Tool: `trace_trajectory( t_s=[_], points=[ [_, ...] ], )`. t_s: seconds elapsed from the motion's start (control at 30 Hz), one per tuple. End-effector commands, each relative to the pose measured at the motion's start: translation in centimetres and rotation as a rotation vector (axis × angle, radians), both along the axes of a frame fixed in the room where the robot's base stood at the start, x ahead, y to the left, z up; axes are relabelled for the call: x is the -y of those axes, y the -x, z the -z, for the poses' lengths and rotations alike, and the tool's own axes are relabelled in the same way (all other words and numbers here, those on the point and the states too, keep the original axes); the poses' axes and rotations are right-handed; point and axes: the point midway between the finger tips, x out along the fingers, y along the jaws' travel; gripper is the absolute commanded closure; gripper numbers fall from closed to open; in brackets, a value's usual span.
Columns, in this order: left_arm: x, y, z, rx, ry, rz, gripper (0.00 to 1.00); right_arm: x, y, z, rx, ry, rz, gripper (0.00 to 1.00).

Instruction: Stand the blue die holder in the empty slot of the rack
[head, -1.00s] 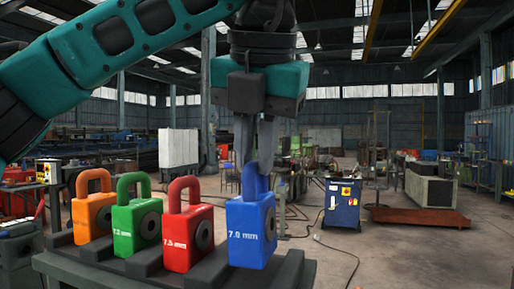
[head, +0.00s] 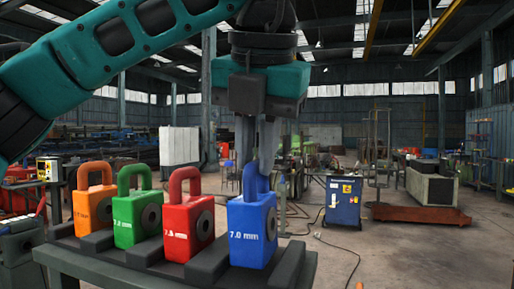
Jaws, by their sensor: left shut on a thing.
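The blue die holder (head: 252,235), marked 7.0 mm, is upright at the right end of the rack (head: 95,268). Its lower part is between the last two dark ridges, in the rightmost slot. I cannot tell whether its base rests on the slot floor. My left gripper (head: 257,176) points down from above and is shut on the blue holder's handle. The red holder (head: 186,232), green holder (head: 135,222) and orange holder (head: 92,208) stand in the slots to the left. My right gripper is not in view.
The dark ridge (head: 289,266) right of the blue holder marks the rack's end. The red holder stands close on the left, with a ridge between. A blue cabinet (head: 343,200) stands on the floor behind, well apart. The air right of the rack is clear.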

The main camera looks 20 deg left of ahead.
Motion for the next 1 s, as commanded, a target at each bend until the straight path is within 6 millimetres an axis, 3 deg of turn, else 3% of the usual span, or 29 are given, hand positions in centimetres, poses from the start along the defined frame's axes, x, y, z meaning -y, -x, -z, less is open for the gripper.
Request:
trace_trajectory(
  t_s=[0.63,0.67,0.93,1.0],
  points=[
    [0.0,0.0,1.0,0.005,0.003,-0.001,1.0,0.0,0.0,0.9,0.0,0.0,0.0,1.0],
    [0.0,0.0,0.9,0.005,0.003,-0.001,0.8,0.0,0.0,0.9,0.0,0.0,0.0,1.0],
    [0.0,0.0,1.0,0.003,0.002,-0.001,0.54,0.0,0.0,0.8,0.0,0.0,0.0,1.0],
    [0.0,0.0,1.0,0.002,0.001,0.0,0.52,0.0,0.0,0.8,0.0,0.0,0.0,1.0]
  ],
)
